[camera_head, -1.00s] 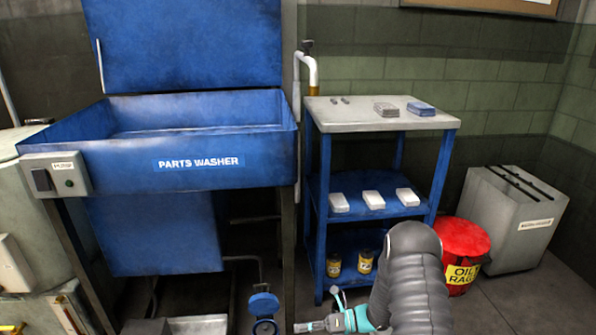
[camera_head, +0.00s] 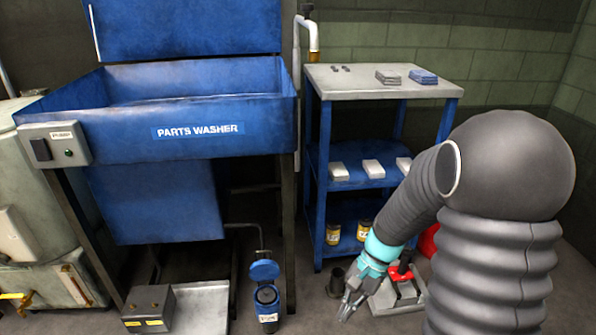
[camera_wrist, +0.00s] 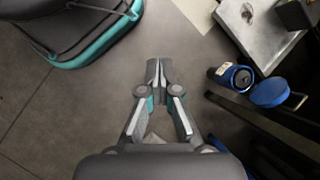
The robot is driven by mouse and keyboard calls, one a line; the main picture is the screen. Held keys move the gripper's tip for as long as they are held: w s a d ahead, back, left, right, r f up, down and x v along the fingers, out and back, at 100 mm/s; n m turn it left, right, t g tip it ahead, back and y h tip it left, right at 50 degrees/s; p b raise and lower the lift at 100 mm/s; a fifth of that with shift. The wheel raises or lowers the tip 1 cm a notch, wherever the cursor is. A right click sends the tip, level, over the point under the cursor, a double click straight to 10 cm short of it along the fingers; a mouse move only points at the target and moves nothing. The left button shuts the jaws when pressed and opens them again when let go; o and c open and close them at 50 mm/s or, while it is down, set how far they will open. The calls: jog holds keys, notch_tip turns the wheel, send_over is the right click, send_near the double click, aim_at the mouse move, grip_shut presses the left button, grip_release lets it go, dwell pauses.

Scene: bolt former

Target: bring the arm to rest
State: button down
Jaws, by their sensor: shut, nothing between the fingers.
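My gripper (camera_head: 352,302) hangs low over the floor, in front of the blue shelf cart and right of the parts washer. My dark grey arm rises to its right in the head view. In the wrist view my gripper (camera_wrist: 157,68) points at bare grey floor with its fingertips together and nothing between them.
The blue parts washer (camera_head: 180,110) stands left, with an open blue can (camera_head: 267,295) below it. The shelf cart (camera_head: 385,85) carries small boxes and jars. A grey tray with a red-handled item (camera_head: 402,272) lies on the floor close behind my gripper. Floor around the fingertips is clear.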

jog(key=s+d+r+n+t+h, duration=0.2)
jog(key=s+r+n+t, duration=0.1)
jog(key=r, duration=0.7)
jog(key=s+d+r+n+t+h, duration=0.2)
jog(key=s+r+n+t, duration=0.2)
jog(key=r, duration=0.7)
jog(key=s+t, duration=0.2)
jog(key=s, duration=0.2)
jog(key=shift+s+d+t+h, duration=0.15)
jog(key=shift+d+t+h, duration=0.15)
jog(key=shift+d+h, duration=0.1)
